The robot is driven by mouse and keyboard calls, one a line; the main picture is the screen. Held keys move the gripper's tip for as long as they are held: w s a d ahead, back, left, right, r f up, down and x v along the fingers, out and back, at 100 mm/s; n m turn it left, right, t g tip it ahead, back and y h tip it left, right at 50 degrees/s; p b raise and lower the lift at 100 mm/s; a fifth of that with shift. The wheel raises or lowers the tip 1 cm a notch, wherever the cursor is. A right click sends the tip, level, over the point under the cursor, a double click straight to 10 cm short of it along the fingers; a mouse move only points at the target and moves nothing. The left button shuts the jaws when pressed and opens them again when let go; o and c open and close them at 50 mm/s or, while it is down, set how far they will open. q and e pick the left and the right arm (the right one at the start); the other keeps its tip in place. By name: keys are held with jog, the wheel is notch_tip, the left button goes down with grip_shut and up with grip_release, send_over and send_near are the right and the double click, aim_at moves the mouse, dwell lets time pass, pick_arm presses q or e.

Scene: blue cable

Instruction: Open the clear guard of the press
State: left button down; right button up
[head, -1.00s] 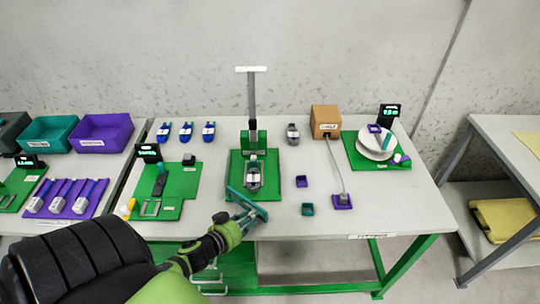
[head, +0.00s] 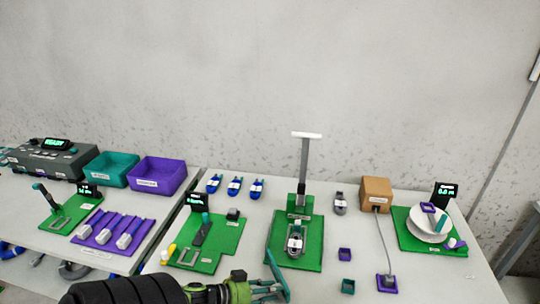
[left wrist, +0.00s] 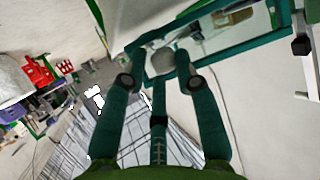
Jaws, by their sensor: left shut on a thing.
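The press (head: 304,165) stands on a green base (head: 310,255) on the bench, with a tall grey post and white crossbar handle upright. A small grey part with a cable loop (head: 295,240) sits on its base. The clear guard, a teal frame around a see-through pane, shows in the left wrist view (left wrist: 238,52) across the fingertips. In the head view a teal edge of it (head: 275,268) stands in front of the base's left corner. My left gripper (head: 268,290) is shut on the guard's frame; the exact grip is partly hidden. My right gripper is out of view.
A green fixture (head: 210,245) with a small display stands left of the press. Purple (head: 158,174) and teal (head: 112,168) bins stand at the far left.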

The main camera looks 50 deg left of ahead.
pick_arm(q)
jog(key=shift+w+a+r, duration=0.25)
jog(key=shift+w+a, duration=0.05)
jog(key=shift+a, duration=0.05)
jog(key=c, duration=1.1)
grip_release()
jog(key=shift+f, duration=0.1)
jog(key=shift+f, duration=0.15)
jog(key=shift+s, duration=0.1)
jog(key=shift+s+r, duration=0.2)
jog(key=shift+s, duration=0.35)
jog(key=v, duration=1)
jog(key=shift+s+a+r, duration=0.2)
jog(key=shift+s+a, duration=0.05)
jog(key=shift+s, duration=0.05)
